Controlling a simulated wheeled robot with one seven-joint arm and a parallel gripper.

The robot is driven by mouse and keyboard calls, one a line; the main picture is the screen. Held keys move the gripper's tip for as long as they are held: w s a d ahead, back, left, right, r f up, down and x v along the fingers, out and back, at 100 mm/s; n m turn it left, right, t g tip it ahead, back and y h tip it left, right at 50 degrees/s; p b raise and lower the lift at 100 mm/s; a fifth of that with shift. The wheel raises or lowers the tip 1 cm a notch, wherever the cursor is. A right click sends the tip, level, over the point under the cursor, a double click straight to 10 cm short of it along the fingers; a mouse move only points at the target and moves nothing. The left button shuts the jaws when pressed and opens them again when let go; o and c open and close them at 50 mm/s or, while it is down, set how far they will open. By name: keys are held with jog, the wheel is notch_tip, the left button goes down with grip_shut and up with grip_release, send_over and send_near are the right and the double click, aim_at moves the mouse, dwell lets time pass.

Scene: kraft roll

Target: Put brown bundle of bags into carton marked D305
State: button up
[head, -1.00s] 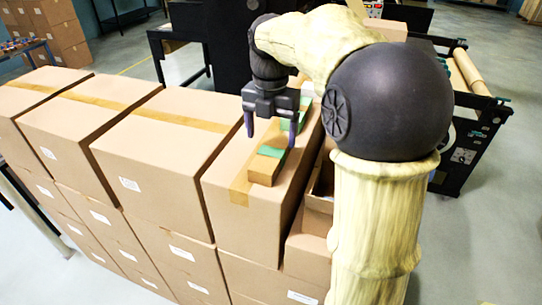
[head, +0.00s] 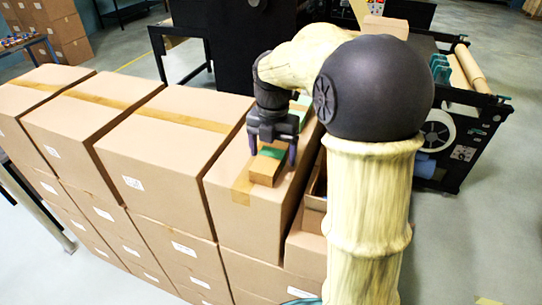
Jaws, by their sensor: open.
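A brown bundle of bags (head: 262,173) with a green band lies on top of a tall closed carton (head: 232,205). My gripper (head: 273,153) is open just above and around the far end of this bundle, one finger to each side; I cannot tell whether they touch it. Another green-banded bundle (head: 301,108) lies farther back on the same carton, partly hidden by my gripper and wrist. An open carton (head: 315,196) stands to the right, mostly hidden behind my arm. The carton labels are too small to read, so I cannot tell which is D305.
Closed, taped cartons (head: 160,150) stand stacked in a row to the left. A black machine with a paper roll (head: 468,70) stands at the right behind my arm. A small carton (head: 385,26) sits on the machinery at the back. Open floor lies at the far right.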

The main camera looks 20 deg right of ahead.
aim_at(272, 152)
jog(key=shift+s+a, duration=0.1)
jog(key=shift+c, duration=0.2)
jog(key=c, duration=1.2)
jog(key=shift+w+r, duration=0.2)
jog(key=shift+r, duration=0.4)
notch_tip(272, 152, up, 9)
jog(key=shift+s+f+b, duration=0.1)
jog(key=shift+b, duration=0.85)
